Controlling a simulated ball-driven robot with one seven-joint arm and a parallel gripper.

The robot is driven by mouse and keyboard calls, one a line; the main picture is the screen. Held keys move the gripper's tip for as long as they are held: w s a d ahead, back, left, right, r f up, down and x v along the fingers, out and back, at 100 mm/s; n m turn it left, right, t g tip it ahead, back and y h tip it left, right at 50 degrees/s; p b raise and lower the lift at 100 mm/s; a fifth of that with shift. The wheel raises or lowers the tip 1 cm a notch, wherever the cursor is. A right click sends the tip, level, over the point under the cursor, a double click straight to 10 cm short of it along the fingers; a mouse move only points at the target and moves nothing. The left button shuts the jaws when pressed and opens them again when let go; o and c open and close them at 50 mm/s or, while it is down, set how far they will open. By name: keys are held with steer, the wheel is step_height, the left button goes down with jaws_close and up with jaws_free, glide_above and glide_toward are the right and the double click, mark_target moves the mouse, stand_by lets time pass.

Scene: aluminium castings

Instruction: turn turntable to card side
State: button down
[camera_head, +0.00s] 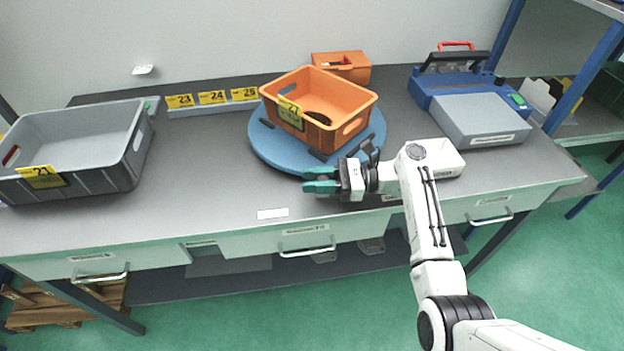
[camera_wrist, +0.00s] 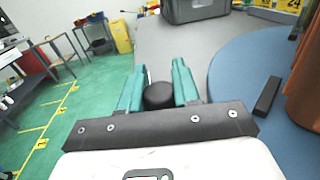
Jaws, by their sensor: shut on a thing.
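The blue round turntable (camera_head: 272,147) lies on the grey bench and carries an orange crate (camera_head: 352,103). A yellow card (camera_head: 289,113) numbered 27 is on the crate's front-left wall. Black blocks sit on the disc around the crate. My gripper (camera_head: 321,181) is low at the turntable's front edge, its green fingers pointing left. In the wrist view, the fingers are shut on a round black knob (camera_wrist: 158,95), with the disc (camera_wrist: 237,75) just to their right. The knob's join to the turntable is hidden.
A grey crate (camera_head: 122,148) with card 21 stands at left. Number cards 23, 24 and 25 (camera_head: 211,98) line the back. An orange bin (camera_head: 345,66) stands behind the turntable. A blue case (camera_head: 432,84) and a grey box (camera_head: 480,117) stand at right. The bench left of my gripper is mostly clear.

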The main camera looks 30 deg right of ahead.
steer(key=shift+w+d+r, duration=0.1)
steer(key=shift+r, duration=0.25)
steer(key=c, duration=1.1)
jaws_free()
steer(key=shift+o, duration=1.4)
steer(key=shift+f, duration=0.2)
steer(key=s+r+p, duration=0.1)
steer(key=s+r, duration=1.2)
steer(key=s, duration=0.1)
steer(key=shift+a, duration=0.4)
steer(key=shift+c, duration=0.5)
